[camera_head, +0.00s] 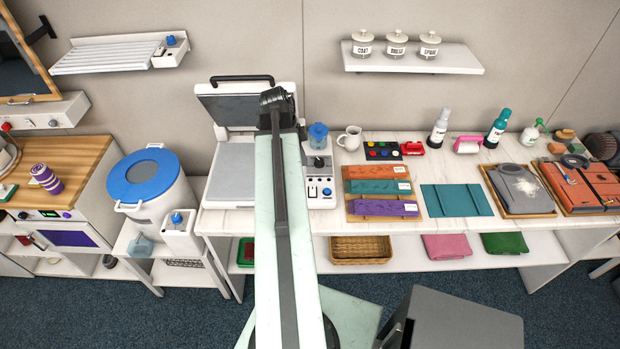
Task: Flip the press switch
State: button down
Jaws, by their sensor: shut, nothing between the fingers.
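The press (232,172) stands on the white workbench left of centre, with its dark upper plate (240,105) raised and a black handle (242,79) on top. Its white control panel (320,203) is just right of my arm and carries small controls, including a small blue one (327,191) and a pale one (312,191). Which of them is the switch, and its position, is too small to tell. My pale arm rises from the bottom centre across the press's right side, hiding part of it. Its dark upper joint is in front of the raised plate. My gripper does not show.
A blue-topped container (318,130) stands at the panel's back, beside a white mug (350,138). A rack of coloured pieces (382,187) and a teal mat (456,200) lie right. A blue-lidded bucket (148,200) stands left. A wall shelf (412,62) holds labelled jars.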

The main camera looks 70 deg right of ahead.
aim_at(312, 187)
jog(key=b+x, duration=0.4)
jog(key=w+b+x, duration=0.1)
jog(key=b+x, duration=0.8)
jog(key=x, duration=0.1)
jog(key=shift+w+a+f+b, duration=0.1)
jog(key=shift+w+b, duration=0.05)
jog(key=shift+b, duration=0.2)
jog(key=shift+w+d+f+b, duration=0.1)
jog(key=shift+d+f+b, duration=0.1)
jog(key=shift+f+b, duration=0.4)
jog(key=shift+r, duration=0.2)
jog(key=shift+f, duration=0.1)
